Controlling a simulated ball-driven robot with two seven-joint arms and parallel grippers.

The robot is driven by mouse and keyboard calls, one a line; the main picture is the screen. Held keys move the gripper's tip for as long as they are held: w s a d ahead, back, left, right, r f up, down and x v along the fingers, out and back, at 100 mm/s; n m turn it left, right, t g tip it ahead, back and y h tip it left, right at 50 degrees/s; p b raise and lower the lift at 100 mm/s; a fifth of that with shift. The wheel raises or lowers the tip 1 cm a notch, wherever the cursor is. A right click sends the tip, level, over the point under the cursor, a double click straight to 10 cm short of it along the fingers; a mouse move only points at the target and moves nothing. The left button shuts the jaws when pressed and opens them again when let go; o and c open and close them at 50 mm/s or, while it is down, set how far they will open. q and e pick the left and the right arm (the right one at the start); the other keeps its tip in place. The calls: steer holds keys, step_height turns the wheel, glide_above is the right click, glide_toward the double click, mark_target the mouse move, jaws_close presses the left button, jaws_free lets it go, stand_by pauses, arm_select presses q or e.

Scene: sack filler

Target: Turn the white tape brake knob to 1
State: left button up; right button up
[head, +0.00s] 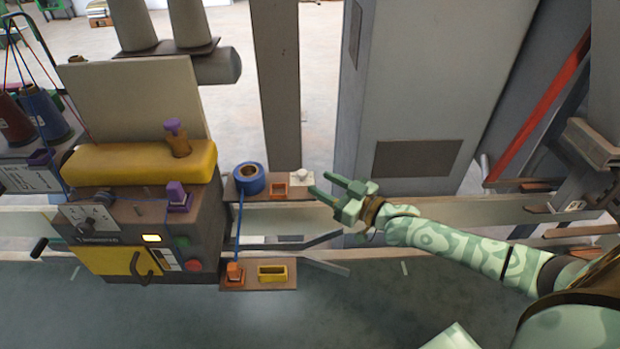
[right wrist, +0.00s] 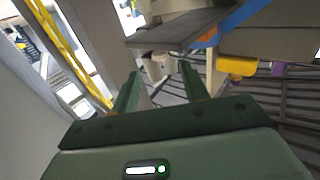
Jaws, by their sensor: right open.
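The white tape brake knob (head: 301,175) sits on a small pale plate at the right end of a brown shelf, beside the blue tape roll (head: 249,178). My right gripper (head: 318,182) is open and empty just to the right of the knob, its two fingers pointing left toward it. In the right wrist view, a small pale part that looks like the knob (right wrist: 157,67) shows beyond and between the open fingertips (right wrist: 160,70), apart from them. The knob's markings are too small to read. My left gripper is not in view.
A grey post (head: 277,80) rises behind the shelf. A large grey cabinet (head: 420,90) stands behind my right arm. The yellow-topped machine (head: 140,163) is at left. A lower shelf holds a yellow tray (head: 272,280).

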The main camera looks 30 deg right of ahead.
mark_target(304, 176)
steer(key=x, duration=0.5)
jaws_close()
steer(key=c, duration=1)
jaws_free()
steer(key=m+h+p, duration=0.1)
steer(key=p, duration=0.1)
steer(key=m+t+h+p, duration=0.1)
steer(key=h+p, duration=0.1)
steer(key=m+h+p, duration=0.1)
steer(key=p, duration=0.1)
steer(key=shift+s+a+r+h, duration=0.2)
steer(key=shift+a+r+h, duration=0.1)
steer(key=shift+a, duration=0.1)
steer(key=c, duration=1)
jaws_free()
steer(key=shift+a+f+m+t+h+p, duration=0.15)
steer(key=shift+m+t+h+p, duration=0.15)
steer(key=shift+m+h+p, duration=0.45)
steer(key=c, duration=1)
jaws_free()
steer(key=shift+f+m+h+p, duration=0.15)
steer(key=shift+m+h+p, duration=0.55)
steer(key=shift+h, duration=0.75)
